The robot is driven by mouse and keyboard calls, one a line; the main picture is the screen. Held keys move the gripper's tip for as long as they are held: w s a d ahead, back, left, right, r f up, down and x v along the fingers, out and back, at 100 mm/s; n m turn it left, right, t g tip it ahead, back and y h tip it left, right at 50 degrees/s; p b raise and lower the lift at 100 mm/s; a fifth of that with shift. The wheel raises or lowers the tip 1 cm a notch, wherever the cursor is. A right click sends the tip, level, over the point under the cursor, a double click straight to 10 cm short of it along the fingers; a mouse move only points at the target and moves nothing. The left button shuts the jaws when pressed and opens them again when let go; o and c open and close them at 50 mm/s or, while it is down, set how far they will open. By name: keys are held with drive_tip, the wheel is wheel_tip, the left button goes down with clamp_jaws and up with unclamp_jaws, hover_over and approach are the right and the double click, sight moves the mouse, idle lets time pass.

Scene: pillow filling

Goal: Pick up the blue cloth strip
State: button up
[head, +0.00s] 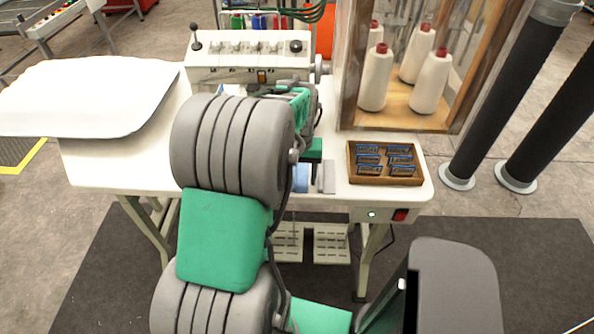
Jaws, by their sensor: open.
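A small light-blue piece (300,178) shows at the front edge of the white table, just right of my big grey elbow joint. It may be the blue cloth strip, but it is too small and too covered to be sure. My gripper (314,178) seems to be at this same spot, with a grey part just right of the blue piece. It is mostly hidden by my own arm. The jaws are open, and I cannot tell whether they touch the blue piece.
A white machine (255,62) with knobs stands at the back of the white table (110,165). A white pillow-like pad (85,95) lies at the left. A wooden tray (352,178) of small blue-edged pieces sits at the right, before a cabinet with white thread cones (432,85).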

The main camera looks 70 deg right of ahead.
drive_tip(key=shift+f, duration=0.45)
drive_tip(key=shift+c, duration=0.5)
drive_tip(key=c, duration=1)
drive_tip(key=shift+r, duration=0.1)
